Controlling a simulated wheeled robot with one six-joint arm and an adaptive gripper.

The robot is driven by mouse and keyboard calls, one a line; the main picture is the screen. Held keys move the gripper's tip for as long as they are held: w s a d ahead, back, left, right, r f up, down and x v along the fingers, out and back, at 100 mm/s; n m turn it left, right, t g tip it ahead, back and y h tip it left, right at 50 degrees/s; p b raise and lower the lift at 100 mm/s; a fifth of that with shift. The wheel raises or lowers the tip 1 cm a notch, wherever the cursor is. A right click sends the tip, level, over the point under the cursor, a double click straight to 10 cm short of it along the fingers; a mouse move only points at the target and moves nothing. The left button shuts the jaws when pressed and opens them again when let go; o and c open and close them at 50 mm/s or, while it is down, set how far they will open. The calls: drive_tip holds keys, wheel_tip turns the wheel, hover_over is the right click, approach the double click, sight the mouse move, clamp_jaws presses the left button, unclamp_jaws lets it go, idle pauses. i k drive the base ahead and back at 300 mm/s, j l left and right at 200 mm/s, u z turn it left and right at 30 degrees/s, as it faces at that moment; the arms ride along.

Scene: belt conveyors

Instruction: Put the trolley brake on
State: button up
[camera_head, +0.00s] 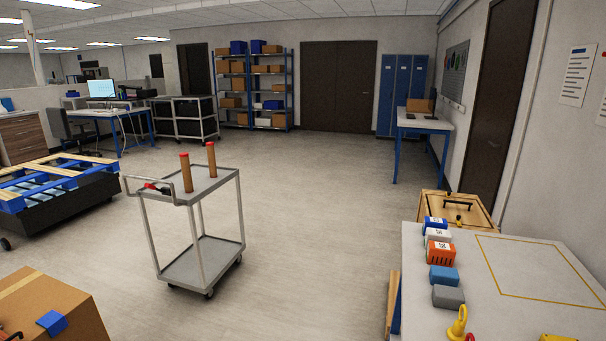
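The trolley (205,249) is a grey metal cart with two shelves, standing upright on the open floor left of centre. Its push handle (150,182) is at its left end. Two brown cylinders (186,174) with red tops stand on the upper shelf. A small red item (158,187) shows by the handle; I cannot tell if it is a brake lever. Dark casters (209,294) show under the lower shelf, too small to read any brake state. My gripper is not in view.
A worktable (470,318) with coloured boxes stands at the right front. A cardboard box (50,310) is at the lower left. A blue pallet (50,182) on a dark base stands at left. Floor around the trolley is clear, especially behind and to its right.

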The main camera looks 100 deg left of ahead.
sight(150, 187)
drive_tip(key=k+j+z, duration=0.15)
drive_tip(key=j, duration=2.05)
drive_tip(key=j+u, duration=0.15)
drive_tip(key=j, duration=0.3)
drive_tip(key=i+j+u, duration=0.15)
drive_tip(key=j, duration=0.35)
drive_tip(key=j+u, duration=0.15)
drive_tip(key=j, duration=0.3)
drive_tip(key=j+u, duration=0.15)
drive_tip(key=u, duration=0.25)
drive_tip(key=j+u, duration=0.15)
drive_tip(key=u, duration=0.2)
drive_tip(key=i+j+u, duration=0.1)
drive_tip(key=u, duration=0.8)
drive_tip(key=j+u, duration=0.1)
drive_tip(key=u, duration=0.35)
drive_tip(key=i+u, duration=0.1)
drive_tip(key=u, duration=1.4)
drive_tip(key=i+u, duration=0.1)
drive_tip(key=u, duration=0.85)
drive_tip(key=i+l, duration=0.05)
